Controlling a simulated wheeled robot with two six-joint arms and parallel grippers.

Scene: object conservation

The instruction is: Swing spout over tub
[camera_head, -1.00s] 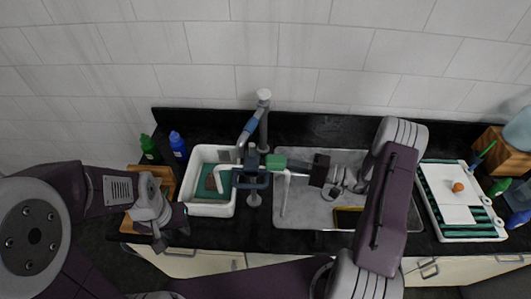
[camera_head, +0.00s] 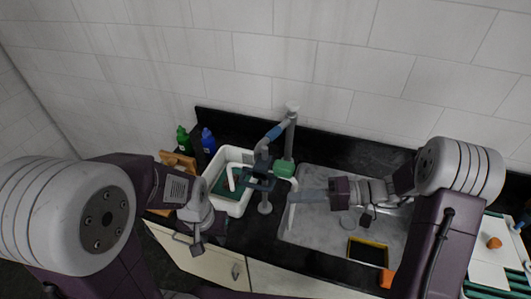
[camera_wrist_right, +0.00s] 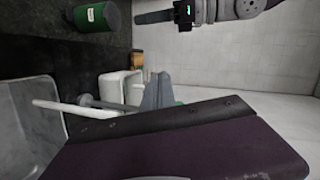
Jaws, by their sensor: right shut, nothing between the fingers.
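The white tub (camera_head: 247,157) stands left of the sink with teal at its bottom. The faucet has a grey post (camera_head: 290,138), a blue sleeve (camera_head: 272,133), a dark body (camera_head: 259,179) and a green block (camera_head: 285,168). One white pipe (camera_head: 231,177) reaches left over the tub. Another white pipe (camera_head: 292,205) hangs from the green block by the sink's left edge. My right gripper (camera_head: 294,196) is shut and empty, its tips close to that pipe; contact is unclear.
The grey sink (camera_head: 325,232) lies right of the faucet, with a yellow-edged dark item (camera_head: 367,252) at its front. A white board (camera_head: 487,265) with an orange item (camera_head: 494,242) lies far right.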

